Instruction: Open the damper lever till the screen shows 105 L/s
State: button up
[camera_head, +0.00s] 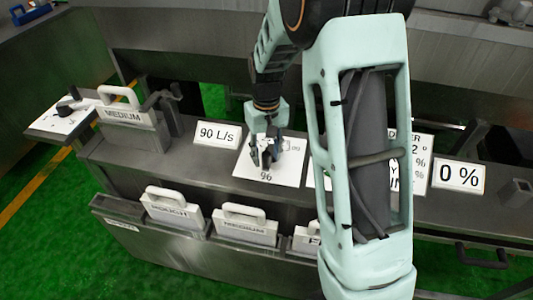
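A small white screen (217,135) on the bench reads 90 L/s. To its right lies a white plate (292,172) with a dial marking that looks like 96 at its front edge and more small print at its right. My gripper (266,158) points down over the middle of this plate. The damper lever cannot be made out there; the gripper covers the plate's middle. The fingers are small and dark, and I cannot tell whether they are open or shut, or whether they touch a lever.
A 0 % sign (459,177) stands at right; my arm partly covers another sign (421,165). A MEDIUM cassette (124,116) stands at left, beside a white plate with a dark knob (66,107). Handled cassettes (246,226) sit in the front rack. Green floor lies in front.

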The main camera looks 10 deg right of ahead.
notch_tip(320, 180, up, 12)
dwell(0.5)
dwell(0.3)
